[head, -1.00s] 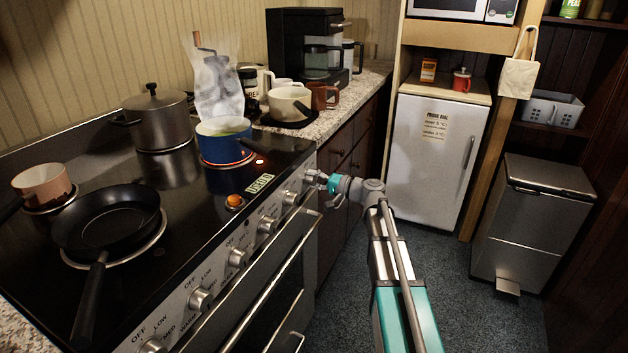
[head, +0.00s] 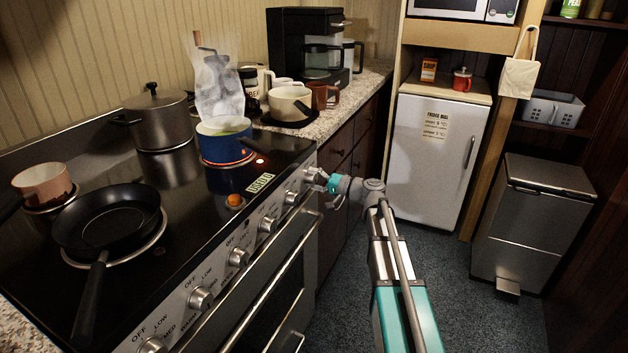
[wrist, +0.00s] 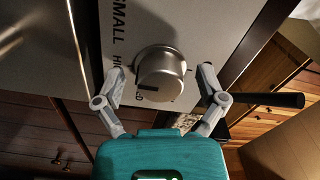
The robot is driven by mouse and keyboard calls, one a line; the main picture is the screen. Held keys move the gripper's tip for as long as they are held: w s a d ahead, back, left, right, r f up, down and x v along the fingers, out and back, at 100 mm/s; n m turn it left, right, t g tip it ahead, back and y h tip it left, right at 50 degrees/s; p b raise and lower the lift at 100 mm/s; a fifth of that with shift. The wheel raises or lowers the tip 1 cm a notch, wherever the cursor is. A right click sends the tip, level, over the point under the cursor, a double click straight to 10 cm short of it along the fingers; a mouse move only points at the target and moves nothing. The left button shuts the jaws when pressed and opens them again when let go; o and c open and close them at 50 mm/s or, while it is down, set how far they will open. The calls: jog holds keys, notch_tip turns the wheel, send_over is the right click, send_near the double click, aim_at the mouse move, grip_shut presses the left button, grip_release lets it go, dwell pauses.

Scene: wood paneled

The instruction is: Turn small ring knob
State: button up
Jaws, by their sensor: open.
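The small ring knob (wrist: 161,72) is a round metal knob at the middle of the wrist view, with "SMALL" and "HI" printed beside it. In the head view the knob (head: 311,174) is at the far right end of the stove's front panel, partly hidden by my gripper. My gripper (head: 320,181) is open in front of it. In the wrist view the fingers of my gripper (wrist: 161,82) stand on either side of the knob, with gaps visible. A dark mark shows on the knob's lower rim.
A blue pot (head: 225,141) steams on a glowing ring. A black pan (head: 108,216) and other pots stand on the stove. An oven door handle (head: 268,290) runs below the panel. A dark handle (wrist: 265,99) lies just right of my right finger.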

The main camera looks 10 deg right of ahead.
jog(key=shift+s+d, duration=0.1)
jog(key=shift+d, duration=0.05)
jog(key=v, duration=1.1)
jog(key=shift+s+d, duration=0.2)
jog(key=shift+d, duration=0.1)
dwell(0.4)
